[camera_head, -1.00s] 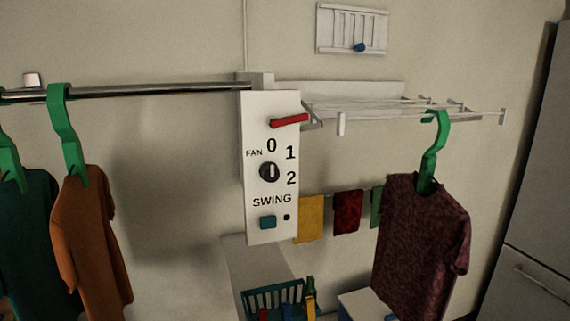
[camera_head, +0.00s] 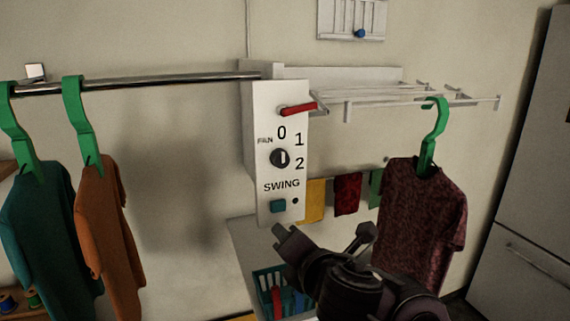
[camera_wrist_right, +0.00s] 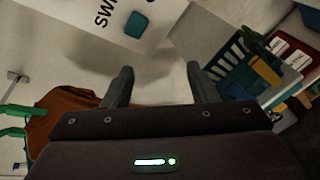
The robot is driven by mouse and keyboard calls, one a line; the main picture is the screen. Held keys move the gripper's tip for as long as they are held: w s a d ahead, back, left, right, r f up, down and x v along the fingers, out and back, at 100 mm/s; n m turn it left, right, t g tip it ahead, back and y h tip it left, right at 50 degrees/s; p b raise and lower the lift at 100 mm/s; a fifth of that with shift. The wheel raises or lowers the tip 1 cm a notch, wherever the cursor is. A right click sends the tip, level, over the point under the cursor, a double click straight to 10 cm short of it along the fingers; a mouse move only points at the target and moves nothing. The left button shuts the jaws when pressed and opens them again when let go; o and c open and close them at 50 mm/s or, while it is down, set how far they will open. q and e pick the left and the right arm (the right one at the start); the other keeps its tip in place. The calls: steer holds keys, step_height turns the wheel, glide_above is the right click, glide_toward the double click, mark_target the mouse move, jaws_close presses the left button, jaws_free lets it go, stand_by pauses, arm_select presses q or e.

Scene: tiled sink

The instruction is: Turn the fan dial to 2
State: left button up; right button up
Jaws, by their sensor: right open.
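The fan dial (camera_head: 280,158) is a round black knob with a pale marker line, on a white control panel (camera_head: 262,180). The marker looks close to vertical, toward 0. The numbers 0, 1 and 2 curve around its top and right. My right gripper (camera_head: 322,236) is open and empty, below and to the right of the dial, near the panel's lower end. In the right wrist view the open fingers (camera_wrist_right: 157,80) have nothing between them. There the panel (camera_wrist_right: 125,15) shows only its SWING end, and the dial is out of that view. My left gripper is not in view.
A teal SWING button (camera_head: 278,206) sits below the dial and a red lever (camera_head: 298,109) above it. A maroon shirt (camera_head: 420,215) hangs to the right. An orange shirt (camera_head: 105,230) hangs left. A teal basket (camera_head: 265,290) stands below.

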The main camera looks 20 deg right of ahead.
mark_target(283, 162)
step_height(283, 162, up, 12)
steer(key=d+f+n+t, duration=0.1)
steer(key=n+t, duration=0.2)
steer(key=n, duration=0.7)
steer(key=w, duration=0.2)
steer(key=w+b, duration=0.1)
steer(key=w, duration=0.1)
steer(key=w+r+b, duration=0.1)
steer(key=w, duration=0.2)
steer(key=shift+w+r, duration=0.1)
steer(key=shift+w, duration=0.2)
steer(key=shift+c, duration=0.4)
steer(key=c, duration=0.9)
